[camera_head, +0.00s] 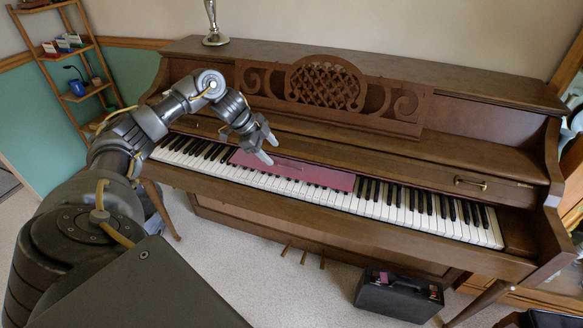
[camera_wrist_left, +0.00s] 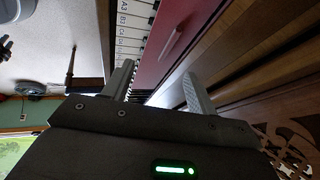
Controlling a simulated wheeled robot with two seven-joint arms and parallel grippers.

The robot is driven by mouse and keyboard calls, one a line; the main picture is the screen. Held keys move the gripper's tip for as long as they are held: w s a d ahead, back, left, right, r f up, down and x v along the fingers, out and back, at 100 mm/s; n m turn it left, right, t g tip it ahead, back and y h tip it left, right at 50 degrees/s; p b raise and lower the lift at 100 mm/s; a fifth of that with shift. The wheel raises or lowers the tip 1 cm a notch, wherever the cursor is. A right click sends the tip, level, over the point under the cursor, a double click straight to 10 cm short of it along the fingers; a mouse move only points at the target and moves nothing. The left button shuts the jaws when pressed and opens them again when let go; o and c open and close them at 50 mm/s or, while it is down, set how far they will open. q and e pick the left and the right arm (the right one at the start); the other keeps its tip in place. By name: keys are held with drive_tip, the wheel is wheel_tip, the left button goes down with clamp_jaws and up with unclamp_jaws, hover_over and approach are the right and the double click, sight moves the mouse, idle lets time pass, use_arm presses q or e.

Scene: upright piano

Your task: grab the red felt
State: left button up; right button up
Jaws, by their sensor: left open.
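The red felt (camera_head: 315,174) is a flat, pinkish-red strip lying over the middle keys of the upright piano (camera_head: 400,150). It also shows in the left wrist view (camera_wrist_left: 168,45), beyond the fingertips, with a small pale bar on its surface. My left gripper (camera_head: 269,148) is above the left part of the felt, its fingers pointing down. In the left wrist view its two fingers (camera_wrist_left: 158,85) are spread apart with nothing between them. My right gripper is not in view.
White and black keys (camera_head: 430,207) are bare on both sides of the felt. The carved music rack (camera_head: 330,88) rises behind it. A silver candlestick (camera_head: 214,25) stands on top. A black case (camera_head: 400,293) is on the floor, and a shelf (camera_head: 70,60) stands at left.

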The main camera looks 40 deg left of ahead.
sight(290, 171)
use_arm(q)
drive_tip(key=x, duration=0.4)
drive_tip(key=shift+x, duration=2.6)
drive_tip(key=shift+c, duration=0.5)
drive_tip(key=c, duration=0.6)
